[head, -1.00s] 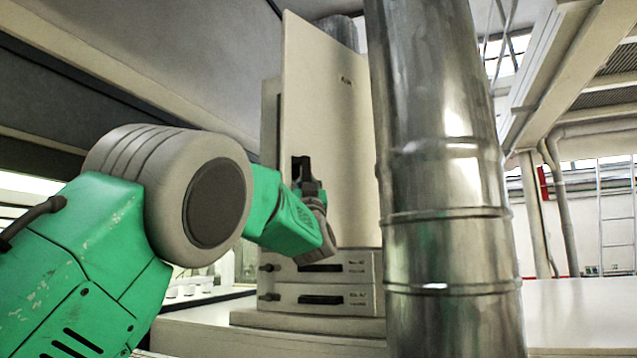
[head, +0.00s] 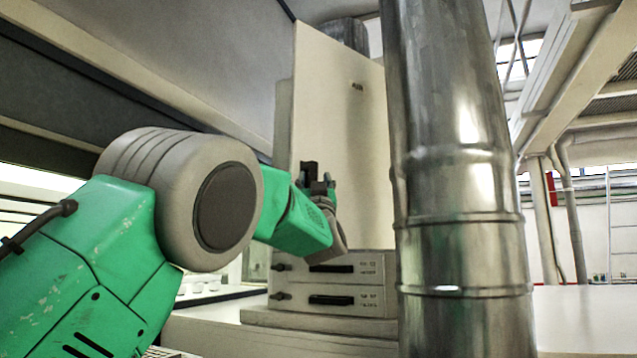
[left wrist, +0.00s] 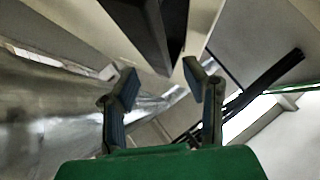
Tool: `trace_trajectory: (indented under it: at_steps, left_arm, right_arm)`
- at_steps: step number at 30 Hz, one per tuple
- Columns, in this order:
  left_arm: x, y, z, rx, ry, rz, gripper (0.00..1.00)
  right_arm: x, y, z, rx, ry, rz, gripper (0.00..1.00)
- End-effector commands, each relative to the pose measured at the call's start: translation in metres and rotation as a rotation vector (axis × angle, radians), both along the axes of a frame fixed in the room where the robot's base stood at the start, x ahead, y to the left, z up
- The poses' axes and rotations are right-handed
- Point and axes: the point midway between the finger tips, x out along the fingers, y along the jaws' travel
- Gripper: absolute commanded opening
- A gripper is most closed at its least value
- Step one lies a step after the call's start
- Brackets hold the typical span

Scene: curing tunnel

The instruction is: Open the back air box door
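The air box door (head: 345,110) is a tall beige panel in the head view. It stands ajar, its left edge swung out from the box body (head: 283,150); its right edge is hidden behind a metal duct. My left gripper (head: 318,182) is at the door's lower left, by a dark part that looks like the handle. In the left wrist view my left gripper (left wrist: 160,75) has its two fingers spread, with nothing between their tips. A dark angular piece (left wrist: 152,30), perhaps the handle, shows just beyond them; contact cannot be told. My right gripper is not in view.
The large shiny duct (head: 455,170) stands upright just right of the door. Below the door are two drawer-like panels (head: 335,285) with dark slots. A pale surface (head: 585,318) lies at the right. A grey tunnel housing (head: 190,60) slopes overhead at the left.

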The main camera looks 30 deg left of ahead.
Motion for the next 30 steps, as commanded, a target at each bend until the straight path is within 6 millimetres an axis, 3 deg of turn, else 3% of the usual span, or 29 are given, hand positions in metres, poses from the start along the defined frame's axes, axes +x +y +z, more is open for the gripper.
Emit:
trace_trajectory:
  at_steps: [8, 21, 30]
  left_arm:
    - [-0.004, -0.01, -0.008, 0.003, 0.005, -0.003, 0.4]
    - [-0.056, -0.04, -0.065, 0.002, 0.001, 0.001, 0.4]
    - [-0.074, -0.05, -0.084, -0.002, -0.004, 0.001, 0.4]
  right_arm:
    - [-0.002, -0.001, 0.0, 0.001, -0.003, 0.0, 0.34]
    - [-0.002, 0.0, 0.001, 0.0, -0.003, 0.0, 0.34]
    - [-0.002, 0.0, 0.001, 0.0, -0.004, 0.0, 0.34]
